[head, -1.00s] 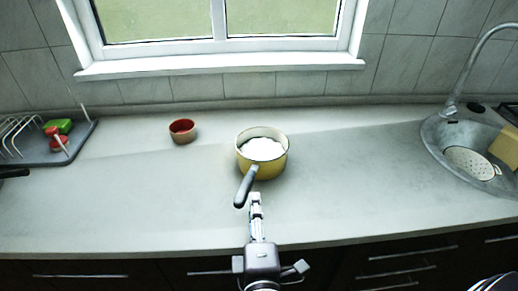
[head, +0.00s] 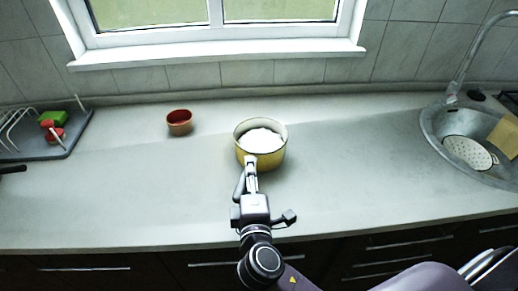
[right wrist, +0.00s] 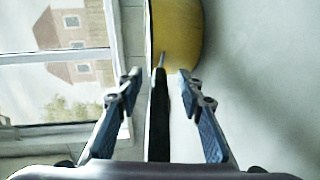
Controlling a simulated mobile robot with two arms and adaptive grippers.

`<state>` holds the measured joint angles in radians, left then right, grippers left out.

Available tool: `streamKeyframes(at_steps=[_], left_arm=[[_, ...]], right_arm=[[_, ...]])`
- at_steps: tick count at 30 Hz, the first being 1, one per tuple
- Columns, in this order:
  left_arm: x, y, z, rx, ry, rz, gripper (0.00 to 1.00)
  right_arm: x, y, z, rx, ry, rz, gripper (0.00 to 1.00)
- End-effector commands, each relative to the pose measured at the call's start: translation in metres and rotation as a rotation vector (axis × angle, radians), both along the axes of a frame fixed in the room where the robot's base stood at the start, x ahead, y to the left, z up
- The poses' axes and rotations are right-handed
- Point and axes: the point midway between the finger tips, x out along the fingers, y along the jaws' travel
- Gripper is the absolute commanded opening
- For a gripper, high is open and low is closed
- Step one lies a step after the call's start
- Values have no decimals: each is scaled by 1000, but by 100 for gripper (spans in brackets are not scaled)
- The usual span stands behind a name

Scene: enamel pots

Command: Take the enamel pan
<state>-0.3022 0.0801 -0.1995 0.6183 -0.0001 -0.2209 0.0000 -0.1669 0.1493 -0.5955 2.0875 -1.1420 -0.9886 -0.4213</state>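The yellow enamel pan (head: 270,155) stands on the counter in the middle of the head view, with a cream rim and something white inside. Its dark handle (head: 239,185) points toward me. My right gripper (head: 251,164) is at the near side of the pan, over the handle, and partly hides it. In the right wrist view the pan's yellow side (right wrist: 178,30) is at the top. The dark handle (right wrist: 159,115) runs between the two spread fingers of my right gripper (right wrist: 159,78), with gaps on both sides. My left gripper is not in view.
A small red-brown bowl (head: 179,123) stands left of the pan. A dish rack (head: 45,143) with red and green items is at the far left. A sink (head: 432,125) with a white colander (head: 466,153) is at the right. The counter (head: 350,165) between is clear.

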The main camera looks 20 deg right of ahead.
Motion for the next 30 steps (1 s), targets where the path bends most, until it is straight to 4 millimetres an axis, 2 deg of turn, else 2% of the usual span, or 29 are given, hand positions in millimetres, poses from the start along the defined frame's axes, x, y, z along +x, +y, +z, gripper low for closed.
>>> streamKeyframes(at_steps=[5,14,26,27,30], left_arm=[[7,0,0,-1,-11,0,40],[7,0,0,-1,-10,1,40],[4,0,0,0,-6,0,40],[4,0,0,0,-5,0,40],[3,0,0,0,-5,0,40]], right_arm=[[0,0,0,0,0,0,34],[0,0,0,1,0,0,0],[-1,0,-1,1,2,0,0],[1,0,7,-4,-16,1,0],[1,0,6,-4,-14,1,0]])
